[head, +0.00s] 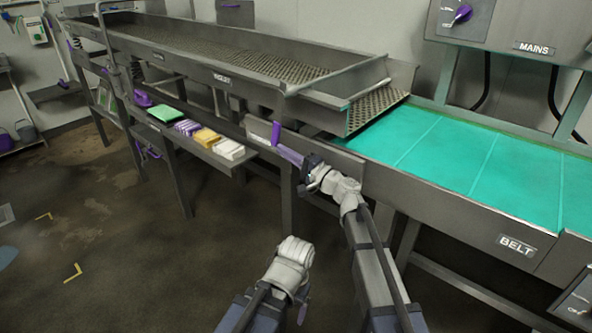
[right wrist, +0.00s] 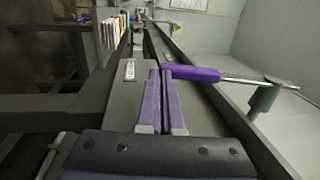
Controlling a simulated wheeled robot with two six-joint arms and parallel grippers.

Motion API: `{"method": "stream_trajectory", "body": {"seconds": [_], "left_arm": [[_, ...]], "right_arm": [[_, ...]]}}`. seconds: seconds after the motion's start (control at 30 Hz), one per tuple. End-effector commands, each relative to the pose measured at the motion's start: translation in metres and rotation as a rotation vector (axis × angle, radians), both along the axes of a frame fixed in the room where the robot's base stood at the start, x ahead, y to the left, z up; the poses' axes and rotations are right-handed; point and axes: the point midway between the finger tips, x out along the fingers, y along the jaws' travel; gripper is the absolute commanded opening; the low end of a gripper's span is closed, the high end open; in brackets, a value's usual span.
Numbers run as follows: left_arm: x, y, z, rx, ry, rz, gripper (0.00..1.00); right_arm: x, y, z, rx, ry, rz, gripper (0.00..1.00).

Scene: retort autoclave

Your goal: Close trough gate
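The trough (head: 215,75) is a long metal channel with a perforated floor, and its right end slopes down to the green belt (head: 450,150). A purple handle (head: 276,134) stands at the trough's front side. In the right wrist view the purple handle (right wrist: 192,73) lies sideways on a metal rod that runs to a grey bracket (right wrist: 264,97). My right gripper (head: 290,155) has its purple fingers (right wrist: 160,98) together, with only a thin gap. Their tips are close to the handle's left end; contact is unclear. I cannot clearly tell the gate plate.
A low shelf (head: 190,142) in front of the trough holds green, purple, yellow and white stacks. A control box (head: 463,14) with a purple knob hangs above the belt. The floor (head: 130,240) at the left is mostly clear.

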Motion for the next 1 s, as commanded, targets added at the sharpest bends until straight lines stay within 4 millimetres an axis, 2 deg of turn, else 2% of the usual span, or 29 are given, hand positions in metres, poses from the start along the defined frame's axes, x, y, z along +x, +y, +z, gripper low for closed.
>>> {"method": "stream_trajectory", "body": {"seconds": [0.1,0.4,0.7,1.0], "left_arm": [[0.000,0.000,0.005,0.000,0.000,0.000,0.82],[0.000,0.000,0.012,0.000,0.000,0.000,0.82],[0.000,0.000,0.018,0.000,0.000,0.000,0.82],[0.000,0.000,0.019,0.000,0.000,0.000,0.82]], "right_arm": [[0.014,0.017,0.004,-0.002,0.001,0.002,0.00],[0.033,0.045,0.011,-0.003,0.002,0.001,0.00],[0.043,0.059,0.017,-0.003,0.002,0.001,0.00],[0.047,0.064,0.019,0.001,0.004,0.002,0.00]]}}
